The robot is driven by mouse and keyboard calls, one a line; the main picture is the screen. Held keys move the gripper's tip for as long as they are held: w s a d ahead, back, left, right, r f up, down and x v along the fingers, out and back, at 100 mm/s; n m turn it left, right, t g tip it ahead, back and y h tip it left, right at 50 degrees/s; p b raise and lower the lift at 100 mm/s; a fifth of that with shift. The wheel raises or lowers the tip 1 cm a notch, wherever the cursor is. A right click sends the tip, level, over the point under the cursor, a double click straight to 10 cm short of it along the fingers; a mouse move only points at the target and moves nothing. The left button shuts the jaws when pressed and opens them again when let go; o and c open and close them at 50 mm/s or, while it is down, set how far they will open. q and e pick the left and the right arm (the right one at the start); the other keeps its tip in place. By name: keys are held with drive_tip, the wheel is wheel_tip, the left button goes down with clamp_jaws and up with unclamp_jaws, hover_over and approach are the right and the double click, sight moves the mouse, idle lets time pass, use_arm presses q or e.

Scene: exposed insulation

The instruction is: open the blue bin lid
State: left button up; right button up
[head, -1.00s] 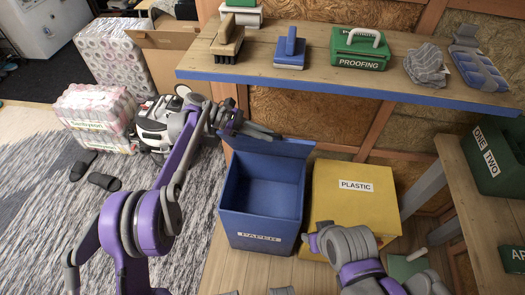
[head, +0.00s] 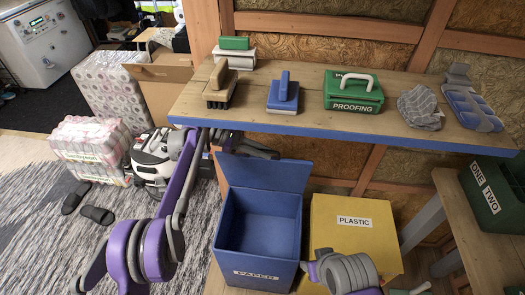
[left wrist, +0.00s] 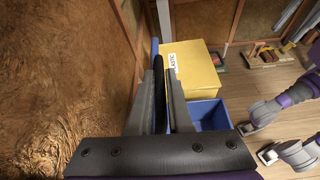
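The blue bin (head: 258,268), labelled PAPER, stands on the floor below the shelf. Its lid (head: 265,174) is raised, standing up along the back edge, and the empty inside shows. The bin also shows in the left wrist view (left wrist: 212,116). My left gripper (head: 262,153) is at the lid's top left, under the shelf's front edge, partly hidden in the head view. In the left wrist view its fingers (left wrist: 165,95) are apart, with a narrow blue strip between them. I cannot tell whether they touch the lid. My right arm shows at the bottom, its gripper not clearly visible.
A yellow PLASTIC bin (head: 355,240) stands close on the right of the blue bin. The wooden shelf (head: 240,117) with several tools overhangs both bins. A vacuum cleaner (head: 155,158) and wrapped packs (head: 88,150) stand to the left. The wall rises close behind.

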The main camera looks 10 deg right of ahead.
use_arm(q)
drive_tip(key=o, duration=0.4)
drive_tip(key=shift+c, duration=0.2)
drive_tip(key=v, duration=0.7)
drive_tip(key=shift+w+a, duration=0.2)
drive_tip(key=shift+a, duration=0.05)
drive_tip(key=shift+a, duration=0.1)
